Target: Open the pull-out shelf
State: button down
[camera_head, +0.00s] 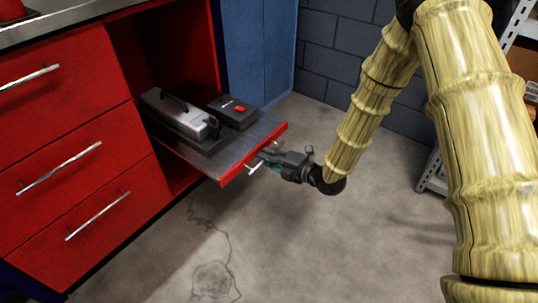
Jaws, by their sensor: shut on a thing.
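The pull-out shelf (237,163) is a grey tray with a red front edge. It sticks well out of the open red cabinet bay. My gripper (263,161) is at the front edge of the shelf, shut on its pale handle (253,168). The fingers hide part of the handle. A silver and dark machine (178,115) and a black box with a red part (234,111) rest on the shelf.
Red drawers with silver handles (59,167) stand left of the bay. A blue panel (256,55) is behind the shelf. White-framed shelving (433,175) is at the right. The concrete floor (290,245) in front is clear.

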jog(key=shift+d, duration=0.1)
jog(key=c, duration=1.5)
grip_release()
jog(key=v, duration=1.2)
jog(key=shift+w, duration=0.1)
